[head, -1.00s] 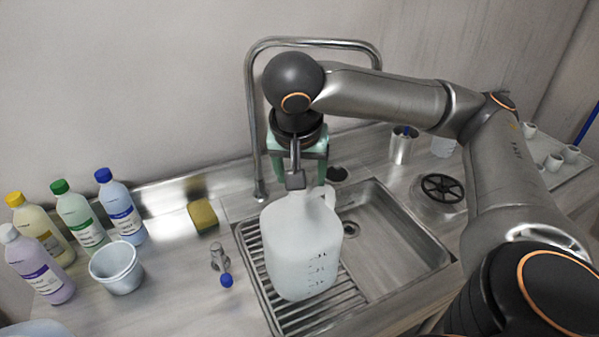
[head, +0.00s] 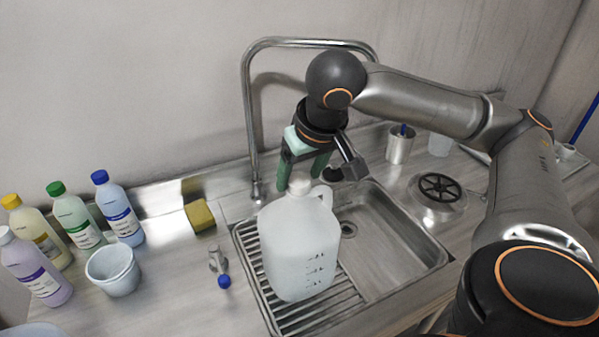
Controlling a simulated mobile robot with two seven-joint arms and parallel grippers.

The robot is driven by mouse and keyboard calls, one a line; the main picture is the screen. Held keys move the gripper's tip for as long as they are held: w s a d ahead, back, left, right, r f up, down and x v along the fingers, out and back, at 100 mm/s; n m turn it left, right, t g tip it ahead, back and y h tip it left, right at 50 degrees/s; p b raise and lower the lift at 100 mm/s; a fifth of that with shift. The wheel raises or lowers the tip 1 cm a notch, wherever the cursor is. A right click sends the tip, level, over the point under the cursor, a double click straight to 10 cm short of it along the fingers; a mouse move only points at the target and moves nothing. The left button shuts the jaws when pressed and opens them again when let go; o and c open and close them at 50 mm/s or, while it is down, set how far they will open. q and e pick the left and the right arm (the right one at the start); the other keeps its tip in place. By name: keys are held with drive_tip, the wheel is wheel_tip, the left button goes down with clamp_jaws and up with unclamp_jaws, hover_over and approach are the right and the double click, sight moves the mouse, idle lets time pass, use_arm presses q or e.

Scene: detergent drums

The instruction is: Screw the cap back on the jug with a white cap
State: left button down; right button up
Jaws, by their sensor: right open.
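The translucent white jug (head: 300,250) stands upright on the ribbed drainer at the left of the sink. Its handle is on the right side. A white cap (head: 299,184) sits on top of its neck; I cannot tell how tight it is. My right gripper (head: 302,179) points down just behind the cap, with green fingers spread apart and nothing visible between them. The cap and jug top hide part of the fingertips. My left gripper is not in view.
A tall steel faucet (head: 250,120) arches behind the jug. The sink basin (head: 385,250) is empty at right. A sponge (head: 199,215), a white bucket (head: 114,268) and several detergent bottles (head: 118,208) stand left. A steel cup (head: 400,145) and a round black-handled strainer (head: 438,188) are right.

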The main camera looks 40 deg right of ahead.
idle(0.3)
drive_tip(key=n+y, duration=0.1)
drive_tip(key=n, duration=0.2)
drive_tip(key=n+y, duration=0.1)
drive_tip(key=n, duration=0.2)
drive_tip(key=shift+d, duration=0.2)
clamp_jaws()
idle(0.4)
drive_tip(key=shift+f, duration=0.1)
drive_tip(key=m, duration=0.2)
drive_tip(key=shift+a+m+h, duration=0.2)
drive_tip(key=shift+m+h, duration=0.1)
drive_tip(key=shift+h, duration=0.1)
drive_tip(key=shift+m+h, duration=0.6)
drive_tip(key=shift+m, duration=1)
